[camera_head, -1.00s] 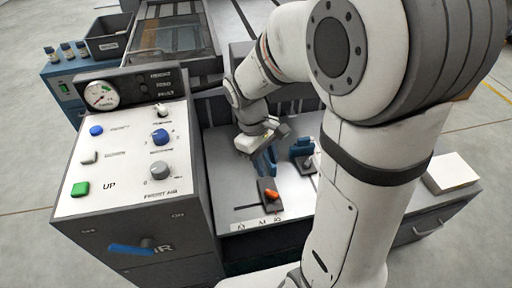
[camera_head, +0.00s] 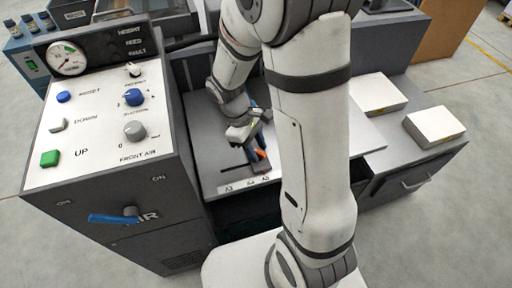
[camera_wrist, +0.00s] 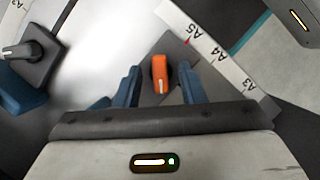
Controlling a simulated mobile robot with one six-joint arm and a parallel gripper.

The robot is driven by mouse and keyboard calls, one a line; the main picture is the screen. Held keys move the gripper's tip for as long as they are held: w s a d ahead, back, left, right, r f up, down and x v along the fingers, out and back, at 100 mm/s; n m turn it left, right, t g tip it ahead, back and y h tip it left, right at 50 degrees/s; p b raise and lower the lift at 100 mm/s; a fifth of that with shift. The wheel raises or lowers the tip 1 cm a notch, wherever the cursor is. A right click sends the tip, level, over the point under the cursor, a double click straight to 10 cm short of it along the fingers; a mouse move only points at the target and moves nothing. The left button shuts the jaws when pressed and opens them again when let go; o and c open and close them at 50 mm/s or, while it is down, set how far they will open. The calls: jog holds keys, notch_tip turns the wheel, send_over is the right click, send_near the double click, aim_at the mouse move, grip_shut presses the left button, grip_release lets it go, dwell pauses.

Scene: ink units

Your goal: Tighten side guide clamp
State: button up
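The side guide clamp shows in the wrist view as an orange knob (camera_wrist: 160,74) on a dark grey block (camera_wrist: 181,55), beside a white scale strip (camera_wrist: 215,52) marked A3, A4, A5. The knob's white line points toward my gripper (camera_wrist: 160,82). My gripper is open, with one blue finger on each side of the knob and a visible gap on both sides. In the head view the orange knob (camera_head: 259,154) sits just below my gripper (camera_head: 257,138), partly hidden by it. I cannot tell how deep the fingers reach around the knob.
A second guide with a grey knob (camera_wrist: 18,51) and blue body lies at the wrist view's left. The control panel (camera_head: 100,110) stands left of the arm. Two paper stacks (camera_head: 378,94) (camera_head: 434,126) lie on the right surface. My arm hides part of the feed table (camera_head: 200,128).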

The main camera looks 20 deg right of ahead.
grip_shut()
dwell(0.3)
jog(key=shift+r, duration=0.1)
jog(key=m+g+y+p, duration=0.1)
jog(key=m+p, duration=0.1)
jog(key=m, duration=0.1)
jog(key=shift+d+m, duration=0.15)
jog(key=shift+m, duration=0.25)
jog(key=m+y+p, duration=0.2)
jog(key=m, duration=0.3)
jog(key=shift+d, duration=0.15)
jog(key=m+y+p, duration=0.1)
jog(key=m+y, duration=0.1)
jog(key=m, duration=0.3)
jog(key=shift+d, duration=0.1)
jog(key=shift+m+t+y+p, duration=0.4)
jog(key=shift+m+y, duration=0.3)
jog(key=shift+m, duration=1.3)
